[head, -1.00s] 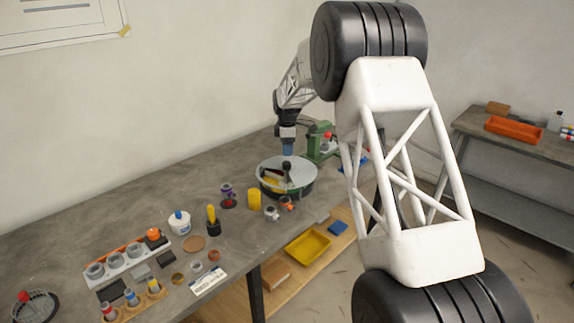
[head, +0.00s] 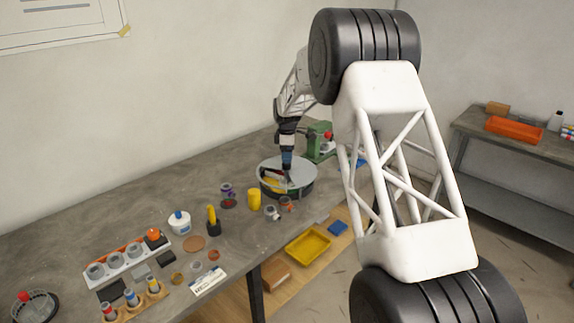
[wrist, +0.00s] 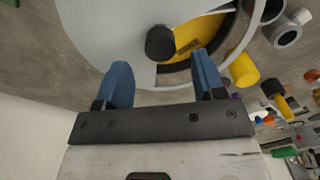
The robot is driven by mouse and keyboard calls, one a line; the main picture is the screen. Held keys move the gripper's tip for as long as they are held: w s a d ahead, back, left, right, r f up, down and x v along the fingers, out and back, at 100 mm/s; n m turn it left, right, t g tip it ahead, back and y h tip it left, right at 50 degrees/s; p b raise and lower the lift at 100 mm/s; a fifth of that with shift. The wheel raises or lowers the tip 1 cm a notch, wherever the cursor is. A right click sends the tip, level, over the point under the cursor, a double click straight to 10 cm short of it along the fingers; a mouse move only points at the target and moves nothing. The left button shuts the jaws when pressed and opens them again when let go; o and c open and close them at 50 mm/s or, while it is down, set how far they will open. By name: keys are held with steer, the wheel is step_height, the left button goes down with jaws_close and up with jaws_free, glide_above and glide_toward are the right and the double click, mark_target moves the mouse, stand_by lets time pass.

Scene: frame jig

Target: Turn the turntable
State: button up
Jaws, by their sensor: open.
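The turntable (head: 303,166) stands near the far end of the bench, a round grey cover disc over a dark green base. A cut-out in the disc shows yellow inside it; in the wrist view the grey disc (wrist: 105,30) fills the upper middle. A black round knob (wrist: 160,42) stands up near the cut-out's edge. My gripper (wrist: 160,62) is open, its two blue fingers on either side of the knob's line, the knob just beyond or between the tips. In the head view my gripper (head: 287,160) is low over the disc and largely hides the knob.
A green machine (head: 320,143) stands close behind the turntable. A yellow cylinder (head: 254,200) and small grey and orange parts sit in front of it. A white pot (head: 180,222) and a rack of grey parts (head: 117,262) are further left. A yellow tray (head: 308,245) lies on the lower shelf.

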mark_target(286, 173)
steer(key=shift+f, duration=2.4)
steer(key=shift+c, duration=0.3)
jaws_close()
